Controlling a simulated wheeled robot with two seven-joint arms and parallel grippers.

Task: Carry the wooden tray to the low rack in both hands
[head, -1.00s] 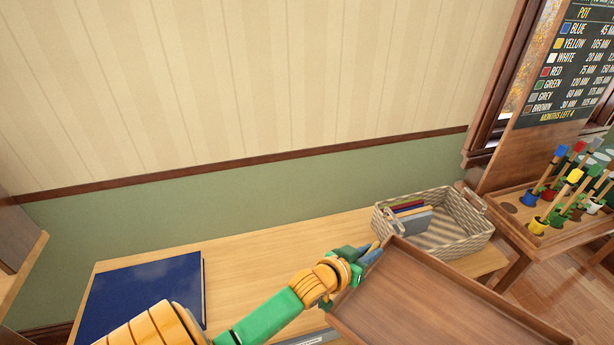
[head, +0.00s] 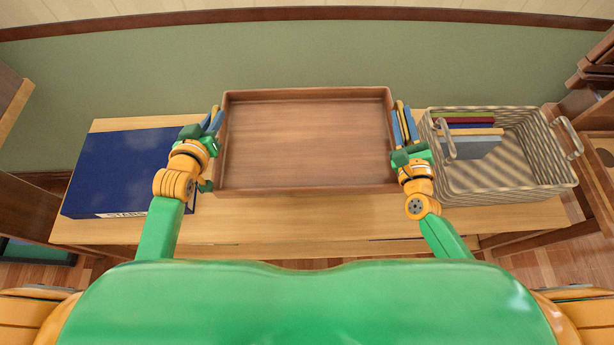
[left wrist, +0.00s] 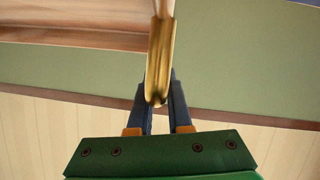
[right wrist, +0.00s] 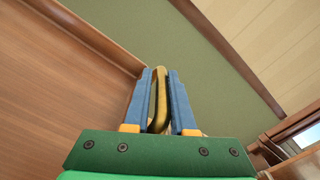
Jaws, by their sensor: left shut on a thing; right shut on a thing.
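The wooden tray (head: 305,145) is empty and looks roughly level in the head view, in front of me over the low wooden bench. My left gripper (head: 214,122) is at the tray's left side, shut on its brass handle, which shows between the fingers in the left wrist view (left wrist: 160,65). My right gripper (head: 402,122) is at the tray's right side, shut on the other brass handle, seen in the right wrist view (right wrist: 158,100). The tray hides the middle of the bench; I cannot tell the gap beneath it. No rack is clearly identifiable.
The wooden bench (head: 300,225) runs along the green wall. A woven basket (head: 540,165) holding several books stands at right, close to my right gripper.

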